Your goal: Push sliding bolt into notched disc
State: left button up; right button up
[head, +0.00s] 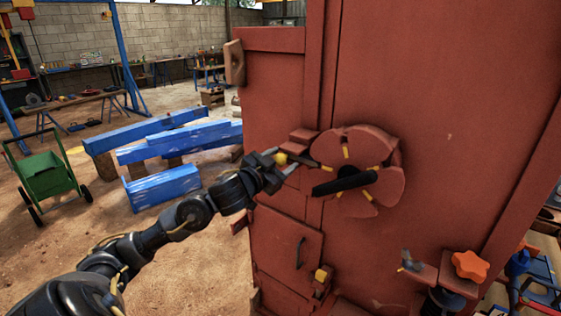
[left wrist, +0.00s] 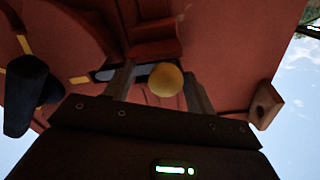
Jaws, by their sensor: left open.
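The notched disc (head: 358,205) is a red wheel on the red machine's front, with yellow marks and a black handle (head: 345,181). In the left wrist view the disc (left wrist: 55,28) is at the upper left, with the black handle (left wrist: 28,90) below it. The sliding bolt's yellow ball knob (head: 281,159) is just left of the disc; the bolt's rod is mostly hidden. My left gripper (head: 286,164) is open at the knob. In the left wrist view the knob (left wrist: 166,80) is between its fingers (left wrist: 158,88), nearer the right one; contact is unclear.
The red machine (head: 440,120) fills the right side. An orange star knob (head: 470,265) and a small yellow-tipped latch (head: 321,275) are lower on it. A green cart (head: 45,175) and blue beams (head: 165,185) stand on the ground to the left.

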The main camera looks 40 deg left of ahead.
pick_arm(q)
jog(key=shift+a, duration=0.1)
jog(key=shift+s+f, duration=0.1)
jog(key=shift+s, duration=0.15)
jog(key=s, duration=1)
jog(key=shift+s+d+p, duration=0.2)
jog(key=shift+p, duration=0.1)
